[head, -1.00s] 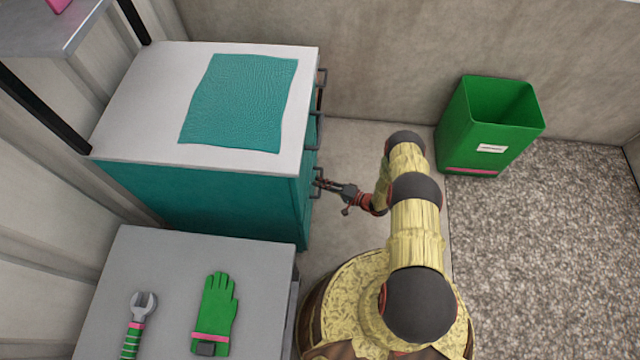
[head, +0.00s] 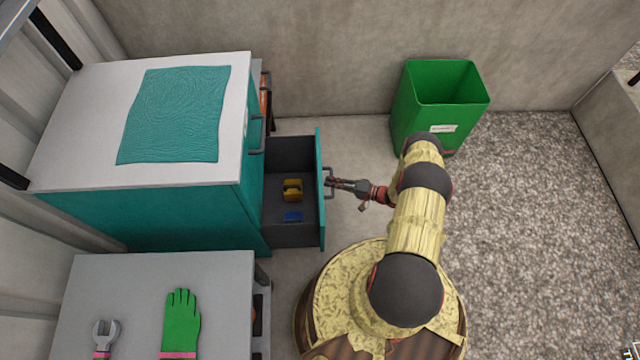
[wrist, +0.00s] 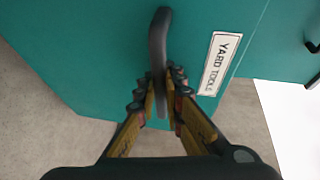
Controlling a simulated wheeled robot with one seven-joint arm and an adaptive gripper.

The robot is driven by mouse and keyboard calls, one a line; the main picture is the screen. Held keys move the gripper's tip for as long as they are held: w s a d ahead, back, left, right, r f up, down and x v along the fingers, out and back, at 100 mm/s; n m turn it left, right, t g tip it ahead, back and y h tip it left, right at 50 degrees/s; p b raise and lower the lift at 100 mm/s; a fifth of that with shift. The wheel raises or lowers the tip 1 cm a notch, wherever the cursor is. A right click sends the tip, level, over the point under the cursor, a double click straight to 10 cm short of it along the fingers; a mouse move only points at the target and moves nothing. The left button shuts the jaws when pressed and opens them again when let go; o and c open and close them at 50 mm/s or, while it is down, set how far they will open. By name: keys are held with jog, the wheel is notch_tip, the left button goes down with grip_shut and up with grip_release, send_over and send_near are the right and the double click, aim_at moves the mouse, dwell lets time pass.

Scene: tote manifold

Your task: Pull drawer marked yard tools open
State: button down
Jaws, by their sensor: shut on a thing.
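The teal drawer (head: 321,215) stands pulled out from the right side of the teal cabinet (head: 150,222). Its front carries a white label reading YARD TOOLS (wrist: 219,63) in the wrist view. My gripper (head: 333,183) is shut on the dark drawer handle (wrist: 158,50), with a finger on each side of it. Inside the drawer lie a yellow item (head: 292,189) and a small blue item (head: 293,216). The part of the handle between the fingers is partly hidden.
A teal mat (head: 175,113) lies on the cabinet's white top. A green bin (head: 425,115) stands by the back wall. A grey surface (head: 225,290) in front holds a green glove (head: 181,320) and a wrench (head: 105,335). Bare floor lies right of the drawer.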

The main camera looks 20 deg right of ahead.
jog(key=s+d, duration=0.3)
jog(key=d, duration=0.4)
jog(key=shift+d, duration=0.2)
jog(key=c, duration=2.2)
grip_release()
jog(key=shift+o, duration=0.2)
jog(key=v, duration=1.2)
